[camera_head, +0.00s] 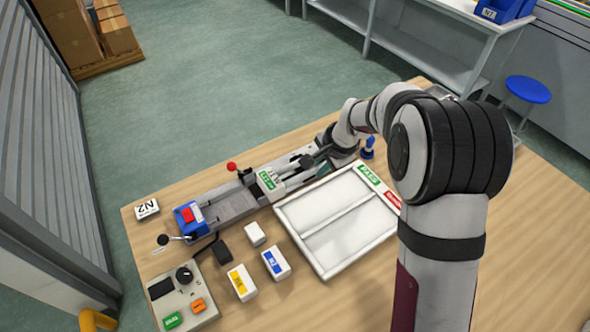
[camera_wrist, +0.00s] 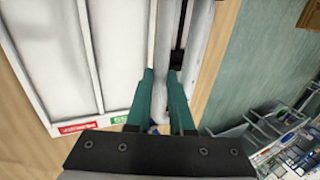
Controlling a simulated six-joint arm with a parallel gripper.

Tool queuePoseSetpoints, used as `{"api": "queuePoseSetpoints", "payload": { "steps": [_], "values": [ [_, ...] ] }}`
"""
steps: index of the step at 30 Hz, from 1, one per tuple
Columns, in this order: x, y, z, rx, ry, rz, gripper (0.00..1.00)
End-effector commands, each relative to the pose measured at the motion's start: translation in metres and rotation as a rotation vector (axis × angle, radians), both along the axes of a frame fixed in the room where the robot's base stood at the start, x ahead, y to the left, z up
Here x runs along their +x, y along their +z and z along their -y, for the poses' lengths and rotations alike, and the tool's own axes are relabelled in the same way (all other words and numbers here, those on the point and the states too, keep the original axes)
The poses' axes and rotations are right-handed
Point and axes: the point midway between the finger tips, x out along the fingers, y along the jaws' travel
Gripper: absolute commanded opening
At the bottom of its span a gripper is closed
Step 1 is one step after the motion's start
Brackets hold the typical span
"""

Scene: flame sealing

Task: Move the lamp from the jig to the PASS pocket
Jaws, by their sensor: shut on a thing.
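My gripper (camera_head: 312,163) is low over the right end of the grey jig rail (camera_head: 232,203), just behind the white tray. In the wrist view its two teal fingers (camera_wrist: 162,74) are close together with a narrow gap. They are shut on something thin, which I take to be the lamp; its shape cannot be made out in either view. The PASS pocket (camera_head: 322,198) is the tray's far compartment, by the green label (camera_head: 369,174). It looks empty. In the wrist view the PASS pocket (camera_wrist: 122,50) is left of the fingers, and the jig rail (camera_wrist: 201,40) is at their right.
A red label (camera_head: 392,200) marks the tray's nearer compartment. A red-knobbed lever (camera_head: 232,166) rises behind the jig. A blue box with a red button (camera_head: 188,216), small blocks (camera_head: 276,263) and a control box (camera_head: 184,296) stand left. A blue post (camera_head: 368,147) is beside my wrist.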

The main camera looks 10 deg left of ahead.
Motion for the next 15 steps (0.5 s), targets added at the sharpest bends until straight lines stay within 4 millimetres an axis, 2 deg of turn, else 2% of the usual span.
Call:
{"api": "queuePoseSetpoints", "payload": {
  "steps": [3,6,9,15],
  "values": [
    [-0.001,0.007,0.019,0.001,-0.004,-0.001,0.00],
    [-0.002,-0.007,0.046,0.003,-0.006,-0.004,0.00],
    [-0.003,-0.020,0.064,0.003,-0.004,-0.002,0.00],
    [-0.004,-0.035,0.067,0.002,-0.001,0.000,0.00]
  ]
}}
